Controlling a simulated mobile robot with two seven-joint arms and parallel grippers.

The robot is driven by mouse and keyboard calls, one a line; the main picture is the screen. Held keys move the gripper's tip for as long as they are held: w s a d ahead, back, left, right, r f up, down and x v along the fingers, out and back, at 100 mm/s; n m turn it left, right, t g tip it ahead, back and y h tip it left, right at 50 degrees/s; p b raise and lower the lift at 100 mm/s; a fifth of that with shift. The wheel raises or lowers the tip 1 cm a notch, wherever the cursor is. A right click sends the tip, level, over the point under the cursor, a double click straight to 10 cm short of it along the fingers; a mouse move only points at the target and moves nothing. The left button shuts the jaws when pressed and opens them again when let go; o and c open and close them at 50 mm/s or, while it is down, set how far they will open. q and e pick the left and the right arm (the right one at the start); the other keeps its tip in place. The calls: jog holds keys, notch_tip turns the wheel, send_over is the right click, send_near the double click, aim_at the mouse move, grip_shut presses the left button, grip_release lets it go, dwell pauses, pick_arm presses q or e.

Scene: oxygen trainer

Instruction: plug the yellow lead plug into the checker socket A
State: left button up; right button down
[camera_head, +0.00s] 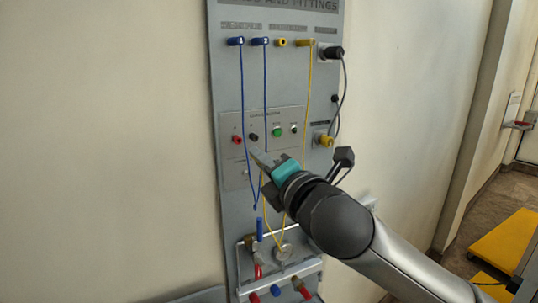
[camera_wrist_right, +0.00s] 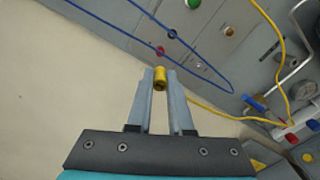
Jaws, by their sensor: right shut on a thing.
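My right gripper (camera_head: 257,157) is shut on the yellow lead plug (camera_wrist_right: 160,78), which sits between the fingertips in the right wrist view. The plug is hidden by the fingers in the head view. The yellow lead (camera_head: 307,110) hangs from a yellow plug at the top of the panel, loops down and comes back up to my gripper. The checker has a red socket (camera_head: 237,139) and a black socket (camera_head: 254,137); their letters are too small to read. In the wrist view the red socket (camera_wrist_right: 160,51) appears just beyond the plug, apart from it. My left gripper is not in view.
A blue lead (camera_head: 243,100) hangs in a loop across the checker panel, close to the sockets and my fingers. A green button (camera_head: 277,132) is right of the sockets. A lower shelf (camera_head: 282,290) carries several coloured fittings. Bare wall lies left.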

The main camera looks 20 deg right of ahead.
jog(key=shift+r+p, duration=0.1)
jog(key=shift+p, duration=0.25)
jog(key=w+a+p, duration=0.1)
jog(key=w, duration=0.5)
jog(key=shift+p, duration=0.35)
jog(key=shift+m+p, duration=0.7)
jog(key=shift+p, duration=0.1)
dwell(1.3)
jog(key=shift+w+a, duration=0.25)
jog(key=shift+w, duration=1)
dwell(0.4)
jog(key=c, duration=0.7)
grip_release()
jog(key=shift+c, duration=0.2)
jog(key=shift+s, duration=0.15)
